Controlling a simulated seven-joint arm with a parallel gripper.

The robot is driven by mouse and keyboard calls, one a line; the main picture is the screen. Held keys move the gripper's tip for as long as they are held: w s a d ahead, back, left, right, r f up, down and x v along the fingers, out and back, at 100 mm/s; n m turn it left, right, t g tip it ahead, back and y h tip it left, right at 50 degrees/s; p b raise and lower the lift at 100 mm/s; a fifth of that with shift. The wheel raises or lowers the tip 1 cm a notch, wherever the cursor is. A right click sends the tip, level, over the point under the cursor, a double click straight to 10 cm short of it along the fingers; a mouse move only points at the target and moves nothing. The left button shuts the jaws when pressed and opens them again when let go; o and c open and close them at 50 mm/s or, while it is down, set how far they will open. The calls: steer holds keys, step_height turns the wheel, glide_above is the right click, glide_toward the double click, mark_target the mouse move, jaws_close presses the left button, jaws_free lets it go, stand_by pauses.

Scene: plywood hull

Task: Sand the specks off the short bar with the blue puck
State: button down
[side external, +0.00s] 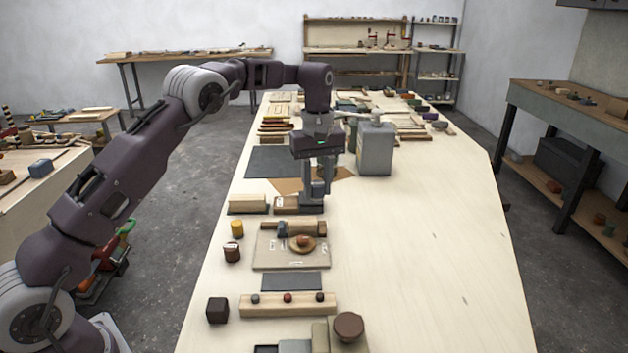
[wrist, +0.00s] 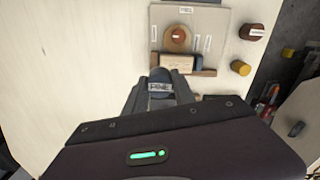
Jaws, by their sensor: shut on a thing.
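My gripper (wrist: 160,88) is shut on a dark blue-grey puck (wrist: 161,74) with a white "FINE" label, in the wrist view. In the side view my gripper (side external: 318,200) points down just behind a pale board (side external: 265,262); the puck cannot be made out there. A wooden bar (side external: 305,225) lies along the board's far edge with dark grey pieces by it. In the wrist view, a cream labelled block (wrist: 178,63) sits against a brown bar (wrist: 208,72). I cannot tell which piece is the short bar. Specks are too small to make out.
A round brown disc (side external: 302,243) sits on the board. A yellow cylinder (side external: 237,228) and a brown one (side external: 232,251) stand left of it. A grey canister (side external: 376,150) stands behind to the right. A wooden rail (side external: 270,309) lies nearer. The table's right side is clear.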

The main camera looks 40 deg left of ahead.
glide_above(312, 220)
steer(key=shift+w+d+f, duration=0.15)
steer(key=shift+f, duration=0.65)
steer(key=shift+w+d+f, duration=0.1)
steer(key=shift+d+f, duration=0.05)
steer(key=shift+f, duration=0.6)
steer(key=shift+w+d+f, duration=0.15)
steer(key=shift+f, duration=0.65)
steer(key=shift+s+a+f, duration=0.2)
steer(key=shift+a+f, duration=0.05)
steer(key=shift+f, duration=0.25)
steer(key=shift+s+a+f, duration=0.2)
steer(key=shift+f, duration=0.3)
steer(key=shift+s+a, duration=2)
steer(key=shift+s, duration=0.05)
steer(key=shift+w+d, duration=2.5)
steer(key=shift+r, duration=4.2)
steer(key=shift+s+a, duration=0.15)
